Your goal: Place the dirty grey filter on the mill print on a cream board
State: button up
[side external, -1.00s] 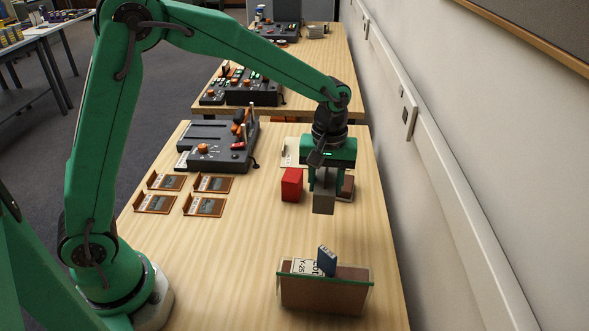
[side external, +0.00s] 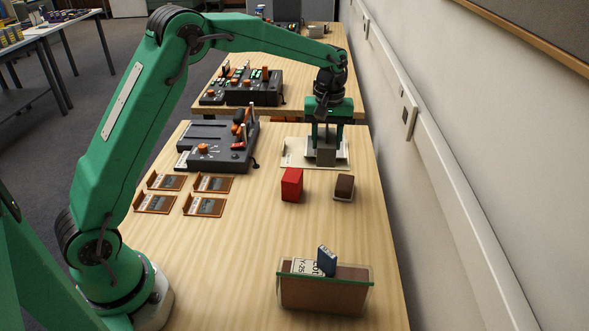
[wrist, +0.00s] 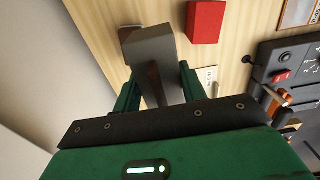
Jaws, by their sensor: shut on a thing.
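My gripper (side external: 326,138) is shut on the dirty grey filter (side external: 326,155), a small grey block. In the side view it hangs upright over the cream board (side external: 291,160) near the back of the table. I cannot tell whether it touches the board. The gripper and block hide much of the print on the board. In the wrist view the grey block (wrist: 153,45) sits between the fingers (wrist: 158,85).
A red block (side external: 292,185) and a dark brown block (side external: 344,187) stand in front of the board. A dark control box (side external: 213,150) is to the left, with several brown-framed cards (side external: 204,206) before it. A brown box (side external: 322,293) stands in front. The wall is right.

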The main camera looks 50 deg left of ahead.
jog(key=shift+w+a, duration=0.3)
jog(key=shift+a, duration=0.2)
send_over(306, 163)
notch_tip(306, 163, down, 7)
jog(key=shift+f, duration=2)
jog(key=shift+f, duration=0.15)
jog(key=o, duration=1)
jog(key=shift+c, duration=0.2)
